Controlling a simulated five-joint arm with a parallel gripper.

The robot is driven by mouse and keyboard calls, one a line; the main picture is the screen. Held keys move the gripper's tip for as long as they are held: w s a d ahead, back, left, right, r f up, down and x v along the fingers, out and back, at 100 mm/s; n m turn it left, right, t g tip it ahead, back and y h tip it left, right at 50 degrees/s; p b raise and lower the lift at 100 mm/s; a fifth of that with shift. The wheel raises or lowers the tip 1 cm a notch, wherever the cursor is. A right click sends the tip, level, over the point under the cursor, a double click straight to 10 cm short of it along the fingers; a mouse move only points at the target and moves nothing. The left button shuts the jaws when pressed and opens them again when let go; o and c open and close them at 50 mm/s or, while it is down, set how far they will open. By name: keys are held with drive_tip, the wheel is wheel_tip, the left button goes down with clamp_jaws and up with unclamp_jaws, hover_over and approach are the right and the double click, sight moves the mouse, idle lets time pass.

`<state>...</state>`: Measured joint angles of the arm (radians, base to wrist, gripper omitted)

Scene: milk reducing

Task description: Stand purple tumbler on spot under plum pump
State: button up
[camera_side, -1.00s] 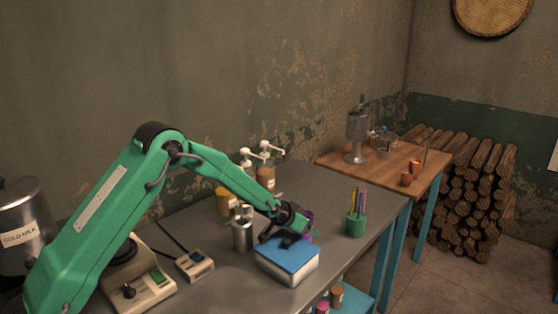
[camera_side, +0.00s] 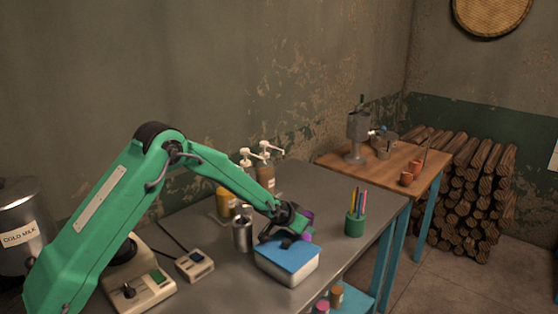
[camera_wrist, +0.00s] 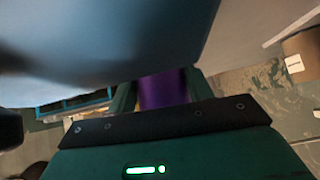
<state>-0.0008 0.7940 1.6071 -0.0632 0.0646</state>
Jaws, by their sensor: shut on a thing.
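The purple tumbler (camera_side: 308,218) shows in the side view, partly hidden behind my gripper (camera_side: 297,222). My gripper is shut on it, just above and behind the blue-topped block. In the wrist view the purple tumbler (camera_wrist: 162,90) sits between the green fingers of my gripper (camera_wrist: 160,95); its ends are hidden. I cannot make out a plum-coloured pump or a marked spot.
The blue-topped block (camera_side: 290,256) lies at the table's front edge. A metal cup (camera_side: 242,236) stands left of my gripper. A green pen cup (camera_side: 355,225) stands right. The grey table (camera_side: 325,190) is clear toward the back right. A large blurred blue-grey shape fills much of the wrist view.

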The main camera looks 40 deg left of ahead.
drive_tip(key=shift+r, duration=0.2)
wheel_tip(320, 180, up, 10)
drive_tip(key=shift+f, duration=0.15)
drive_tip(key=shift+s, duration=0.1)
idle(0.8)
drive_tip(key=s+r, duration=0.2)
drive_tip(key=s, duration=1)
drive_tip(key=s+r, duration=0.3)
drive_tip(key=s, duration=1)
drive_tip(key=shift+r, duration=0.35)
